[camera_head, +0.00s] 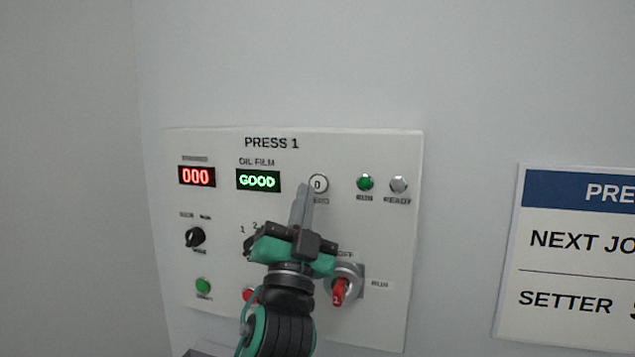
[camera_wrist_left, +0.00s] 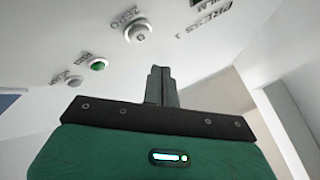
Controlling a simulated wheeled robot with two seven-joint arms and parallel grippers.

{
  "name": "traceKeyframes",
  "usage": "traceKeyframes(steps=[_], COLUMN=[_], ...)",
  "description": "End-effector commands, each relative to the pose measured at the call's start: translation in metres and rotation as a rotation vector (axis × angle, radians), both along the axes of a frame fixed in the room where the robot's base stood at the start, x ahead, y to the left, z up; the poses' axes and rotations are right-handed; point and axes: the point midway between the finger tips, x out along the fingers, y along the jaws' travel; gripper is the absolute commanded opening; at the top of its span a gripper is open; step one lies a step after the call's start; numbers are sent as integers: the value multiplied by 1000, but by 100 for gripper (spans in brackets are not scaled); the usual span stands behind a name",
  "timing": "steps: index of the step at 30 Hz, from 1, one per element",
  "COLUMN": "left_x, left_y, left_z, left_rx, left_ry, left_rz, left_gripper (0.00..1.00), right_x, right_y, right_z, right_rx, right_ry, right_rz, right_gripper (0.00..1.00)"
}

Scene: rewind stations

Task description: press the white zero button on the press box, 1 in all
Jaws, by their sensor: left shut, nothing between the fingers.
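The press box (camera_head: 388,260), labelled PRESS 1, is a pale panel on the wall. Its white zero button (camera_head: 318,183), in a metal ring and marked 0, sits in the upper row right of the green GOOD display. It also shows in the left wrist view (camera_wrist_left: 138,31), unobstructed. My left gripper (camera_head: 304,187) is shut and empty, its fingers pointing up at the panel. In the head view the tips lie at the button's lower left edge; in the wrist view they appear apart from it. My right gripper is not in view.
A red display (camera_head: 196,176) reads 000. Right of the zero button are a green lamp (camera_head: 365,183) and a grey one (camera_head: 398,185). A red switch (camera_head: 339,291) sits right of my gripper. A black knob (camera_head: 195,237) is at left. A sign (camera_head: 575,255) hangs at right.

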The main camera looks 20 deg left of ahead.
Motion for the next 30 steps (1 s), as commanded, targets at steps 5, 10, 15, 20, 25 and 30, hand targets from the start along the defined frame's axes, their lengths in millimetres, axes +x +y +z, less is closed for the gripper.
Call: traceKeyframes(steps=[5,10,15,20,25,30], left_x=[-16,-22,-22,-22,-22,-17], left_y=[0,0,0,1,1,5], left_z=[0,0,-1,0,0,-17], left_rx=[0,0,1,0,1,-17], left_ry=[1,1,1,1,1,48], left_rz=[-1,-2,-1,0,-1,-3], left_gripper=[0,0,0,0,0,0], right_x=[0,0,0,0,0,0], right_y=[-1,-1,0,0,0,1], right_z=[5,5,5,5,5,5], right_rx=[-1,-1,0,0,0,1], right_ry=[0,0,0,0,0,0], right_rz=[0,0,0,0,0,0], right_gripper=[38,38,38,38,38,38])
